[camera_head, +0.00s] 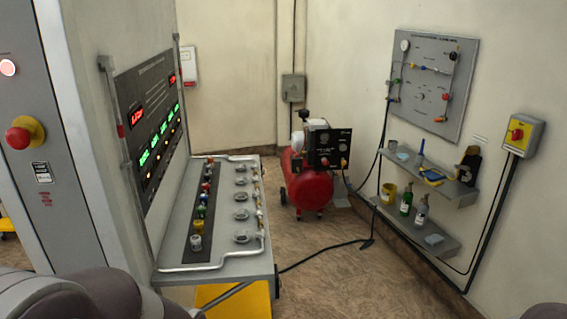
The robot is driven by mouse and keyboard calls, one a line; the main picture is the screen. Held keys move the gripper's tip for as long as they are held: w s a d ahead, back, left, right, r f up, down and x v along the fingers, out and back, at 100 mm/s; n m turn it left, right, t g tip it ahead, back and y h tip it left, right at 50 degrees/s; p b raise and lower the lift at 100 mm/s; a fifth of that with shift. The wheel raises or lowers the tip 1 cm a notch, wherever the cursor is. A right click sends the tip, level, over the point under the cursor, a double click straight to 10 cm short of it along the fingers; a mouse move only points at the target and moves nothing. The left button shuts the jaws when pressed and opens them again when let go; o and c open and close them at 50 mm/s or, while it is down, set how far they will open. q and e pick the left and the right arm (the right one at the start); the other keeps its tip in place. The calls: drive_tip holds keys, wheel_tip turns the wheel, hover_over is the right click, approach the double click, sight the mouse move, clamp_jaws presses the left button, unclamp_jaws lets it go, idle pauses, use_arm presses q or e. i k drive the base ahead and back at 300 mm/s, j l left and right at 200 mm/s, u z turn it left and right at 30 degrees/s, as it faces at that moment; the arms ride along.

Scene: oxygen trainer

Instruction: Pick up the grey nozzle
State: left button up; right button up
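A row of small coloured fittings stands on a dark strip of the grey bench (180,266). The pale grey fitting (196,243) at the near end looks most like the grey nozzle, but it is too small to be sure. It stands upright, and nothing is touching it. Beyond it are a yellow fitting, a green fitting (201,212) and several others. Parts of my arms show at the bottom left and bottom right corners. Neither gripper is in view.
A red compressor (308,188) stands behind on the floor. Wall shelves (430,180) hold bottles at right. A black cable crosses otherwise open floor.

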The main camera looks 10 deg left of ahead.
sight(208, 168)
drive_tip(key=i+l+z, duration=0.2)
drive_tip(key=i+l, duration=0.3)
drive_tip(key=i+l+z, duration=0.2)
drive_tip(key=i+l, duration=0.2)
drive_tip(key=i+l+z, duration=0.2)
drive_tip(key=i, duration=0.4)
drive_tip(key=i+j+u, duration=0.1)
drive_tip(key=i+u, duration=0.5)
drive_tip(key=u, duration=0.2)
drive_tip(key=i+u, duration=0.3)
drive_tip(key=u, duration=0.15)
drive_tip(key=i+l+u, duration=0.25)
drive_tip(key=u, duration=0.15)
drive_tip(key=i+l+u, duration=0.25)
drive_tip(key=u, duration=0.15)
